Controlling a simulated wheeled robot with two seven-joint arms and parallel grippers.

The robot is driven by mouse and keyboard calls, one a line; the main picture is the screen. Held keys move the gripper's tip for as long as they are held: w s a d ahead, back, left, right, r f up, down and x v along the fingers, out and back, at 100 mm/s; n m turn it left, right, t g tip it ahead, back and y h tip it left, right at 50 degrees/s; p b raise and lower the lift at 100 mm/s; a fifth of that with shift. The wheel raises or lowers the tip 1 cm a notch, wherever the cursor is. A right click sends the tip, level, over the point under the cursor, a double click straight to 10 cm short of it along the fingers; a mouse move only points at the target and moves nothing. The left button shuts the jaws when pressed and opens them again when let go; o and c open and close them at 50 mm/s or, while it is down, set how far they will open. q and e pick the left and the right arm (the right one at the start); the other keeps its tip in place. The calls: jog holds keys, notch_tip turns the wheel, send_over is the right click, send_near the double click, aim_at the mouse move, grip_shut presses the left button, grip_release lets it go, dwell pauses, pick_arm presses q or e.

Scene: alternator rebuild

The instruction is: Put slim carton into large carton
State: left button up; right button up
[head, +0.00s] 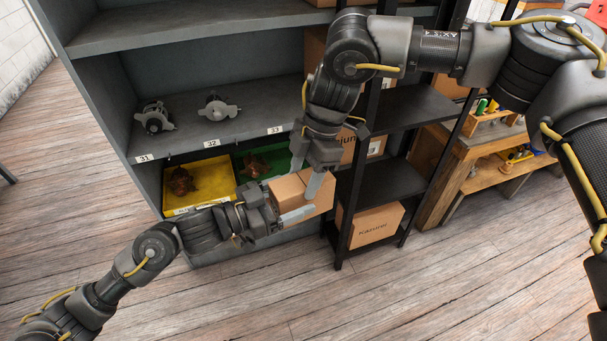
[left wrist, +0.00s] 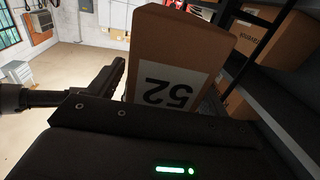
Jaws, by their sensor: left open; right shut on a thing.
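A brown carton (head: 296,190), which looks like the slim carton, hangs in front of the grey shelf unit. My right gripper (head: 307,168) reaches down from above and is shut on its upper part. My left gripper (head: 290,206) is open at the carton's lower left, its fingers close to the carton. In the left wrist view the carton (left wrist: 187,50) stands beside one left finger (left wrist: 105,85) and shows a white label with upside-down digits. Whether the left fingers touch it I cannot tell. Larger cartons stand on the black rack, one in the middle (head: 376,147) and one low (head: 378,224); which is the large carton is unclear.
The grey shelf unit (head: 110,32) holds two metal alternator parts (head: 155,117) (head: 218,107) above a yellow bin (head: 198,185) and a green bin (head: 283,160) with brown parts. The black rack (head: 405,180) stands close on the right. A wooden bench (head: 455,160) is beyond. The front floor is clear.

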pick_arm(q)
jog(key=v, duration=1.2)
jog(key=w+a+f+n+t+y, duration=0.25)
jog(key=f+n, duration=0.25)
jog(key=f, duration=0.7)
jog(key=w+a+f+n+t+y, duration=0.15)
jog(key=f+n+y, duration=0.3)
jog(key=f, duration=0.65)
jog(key=s+a+f+n+g+y, duration=0.1)
jog(key=s+a+f+n+y, duration=0.15)
jog(key=f, duration=0.65)
jog(key=s+a+f+n+g+y, duration=0.1)
jog(key=s+f, duration=0.2)
jog(key=f, duration=0.6)
jog(key=s+a+f+g+y, duration=0.3)
jog(key=s+f+g, duration=0.1)
jog(key=s+f, duration=1.3)
jog(key=s+a+f+m+g+y, duration=0.1)
jog(key=s+a+f+g, duration=0.1)
jog(key=s, duration=0.7)
jog(key=s+a+f+m+g+y, duration=0.1)
jog(key=s+a+f+g, duration=0.1)
jog(key=s, duration=0.7)
notch_tip(320, 180, down, 3)
jog(key=shift+s+r+m+g, duration=0.1)
jog(key=shift+s+m+g, duration=0.15)
jog(key=shift+m+g, duration=0.25)
